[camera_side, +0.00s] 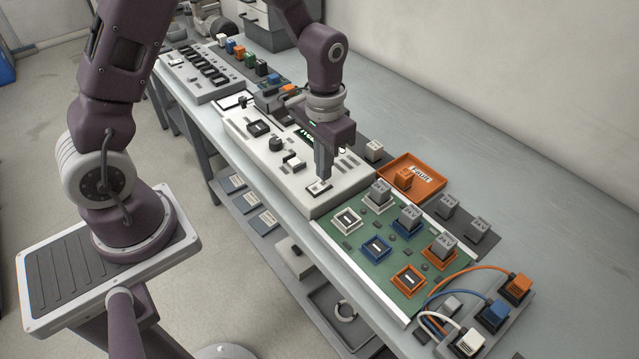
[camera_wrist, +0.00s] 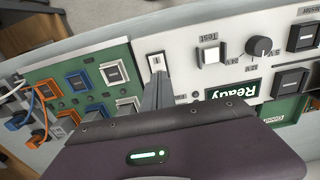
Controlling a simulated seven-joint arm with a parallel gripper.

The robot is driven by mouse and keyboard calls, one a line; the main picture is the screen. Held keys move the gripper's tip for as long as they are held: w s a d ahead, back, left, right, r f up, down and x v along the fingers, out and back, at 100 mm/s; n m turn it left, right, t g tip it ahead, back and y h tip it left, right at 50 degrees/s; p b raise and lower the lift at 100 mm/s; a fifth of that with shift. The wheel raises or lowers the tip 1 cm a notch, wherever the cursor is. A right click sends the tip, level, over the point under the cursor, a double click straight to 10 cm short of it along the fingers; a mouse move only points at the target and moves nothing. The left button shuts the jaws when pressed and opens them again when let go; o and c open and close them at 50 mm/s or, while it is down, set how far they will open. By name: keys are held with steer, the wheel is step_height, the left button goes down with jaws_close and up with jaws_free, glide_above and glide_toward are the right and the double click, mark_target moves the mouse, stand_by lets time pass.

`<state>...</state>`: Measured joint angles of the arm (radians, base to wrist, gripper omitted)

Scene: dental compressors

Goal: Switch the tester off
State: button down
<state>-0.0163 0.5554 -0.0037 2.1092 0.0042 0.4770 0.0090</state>
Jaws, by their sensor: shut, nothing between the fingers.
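The tester is a white panel (camera_side: 273,163) on the bench, and it also fills the upper right of the wrist view (camera_wrist: 184,77). Its rocker switch (camera_side: 317,188) is at the panel's near right end; in the wrist view the switch (camera_wrist: 156,61) shows a mark like "I". The tester's display (camera_wrist: 233,91) is lit and reads "Ready". My gripper (camera_side: 323,178) is shut and empty, pointing down with its fingertips at the switch. In the wrist view the fingers (camera_wrist: 158,80) partly cover the switch's lower side. I cannot tell whether they touch it.
The Test button (camera_wrist: 211,53) and a round knob (camera_wrist: 259,46) sit beside the switch. A green board (camera_side: 353,247) with coloured sockets lies right of the tester. An orange "Fault" tray (camera_side: 432,168) holds an orange block.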

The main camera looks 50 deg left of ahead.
steer(key=shift+f, duration=0.9)
stand_by(0.3)
steer(key=shift+r, duration=3.45)
steer(key=s+r+t, duration=0.3)
steer(key=s+r, duration=0.5)
steer(key=r, duration=0.4)
steer(key=s+r+t, duration=0.2)
steer(key=s+r, duration=0.1)
steer(key=s, duration=0.8)
steer(key=shift+d+r+t, duration=0.2)
steer(key=shift+r+t, duration=0.1)
